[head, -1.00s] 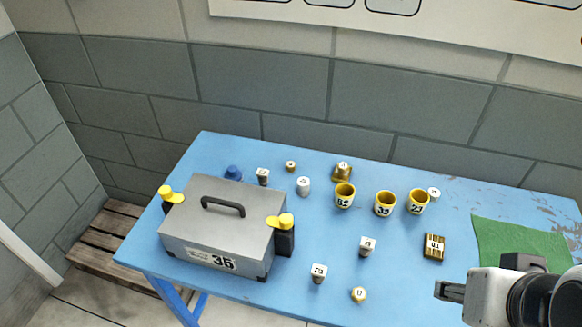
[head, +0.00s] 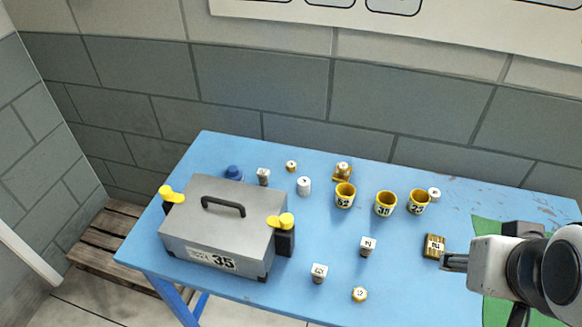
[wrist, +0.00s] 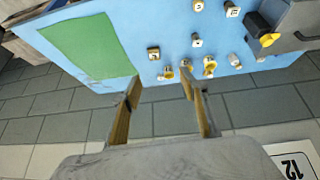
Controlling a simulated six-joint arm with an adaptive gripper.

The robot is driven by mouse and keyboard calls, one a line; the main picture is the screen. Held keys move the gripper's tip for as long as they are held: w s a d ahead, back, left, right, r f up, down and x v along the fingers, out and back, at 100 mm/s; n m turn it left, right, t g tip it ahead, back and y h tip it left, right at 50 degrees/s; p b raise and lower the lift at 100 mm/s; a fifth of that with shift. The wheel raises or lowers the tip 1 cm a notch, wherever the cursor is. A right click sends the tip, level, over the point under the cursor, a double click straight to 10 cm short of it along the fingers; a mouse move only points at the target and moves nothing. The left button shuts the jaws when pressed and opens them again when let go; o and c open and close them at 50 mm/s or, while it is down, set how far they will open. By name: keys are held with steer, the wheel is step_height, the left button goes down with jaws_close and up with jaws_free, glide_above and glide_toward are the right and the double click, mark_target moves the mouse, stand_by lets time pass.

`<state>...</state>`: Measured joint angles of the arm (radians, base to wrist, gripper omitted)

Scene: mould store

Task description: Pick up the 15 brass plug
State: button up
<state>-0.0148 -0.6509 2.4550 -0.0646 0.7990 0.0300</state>
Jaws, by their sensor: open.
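Small brass pieces stand on the blue table, their numbers too small to read surely. One brass plug (head: 359,295) is near the front edge in the head view; it also shows at the top of the wrist view (wrist: 198,5). Another small brass piece (head: 291,166) stands at the back. A third, pale-topped brass piece (head: 342,171) stands behind the cups. I cannot tell which is the 15. My gripper (head: 447,262) is at the right, near a brass block (head: 434,246). In the wrist view its fingers (wrist: 160,86) are apart with nothing between them.
A grey case marked 35 (head: 225,215) with yellow-topped latches fills the table's left. Three yellow cups (head: 384,204) stand in a row. Several white-topped pieces (head: 319,272) are scattered about. A green mat (wrist: 85,45) lies at the table's other end. The front middle is fairly open.

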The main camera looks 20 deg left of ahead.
steer(key=w+a+n+t, duration=0.2)
steer(key=w+a, duration=0.1)
steer(key=w, duration=1.1)
steer(key=w+a+n+t, duration=0.2)
steer(key=w, duration=1.2)
steer(key=w+a+f+n+y, duration=0.3)
steer(key=w+a+f+y, duration=0.1)
steer(key=w+a+f, duration=0.55)
steer(key=a+f+n+g+y, duration=0.1)
steer(key=a+f+y, duration=0.1)
steer(key=a+f, duration=0.2)
steer(key=a+f+n+g+y, duration=0.1)
steer(key=a+f+y, duration=0.1)
steer(key=a+f, duration=0.3)
steer(key=a+f+n+g+y, duration=0.1)
steer(key=a+f+y, duration=0.1)
steer(key=a+f, duration=0.3)
steer(key=shift+a+f+n, duration=0.15)
steer(key=shift+a+n, duration=0.05)
steer(key=shift+a, duration=0.6)
steer(key=shift+a+f+n, duration=0.1)
steer(key=shift+a+n, duration=0.1)
steer(key=shift+a, duration=0.6)
steer(key=shift+s+a+f+y, duration=0.15)
steer(key=shift+a+f+y, duration=0.15)
steer(key=shift+a+f, duration=0.15)
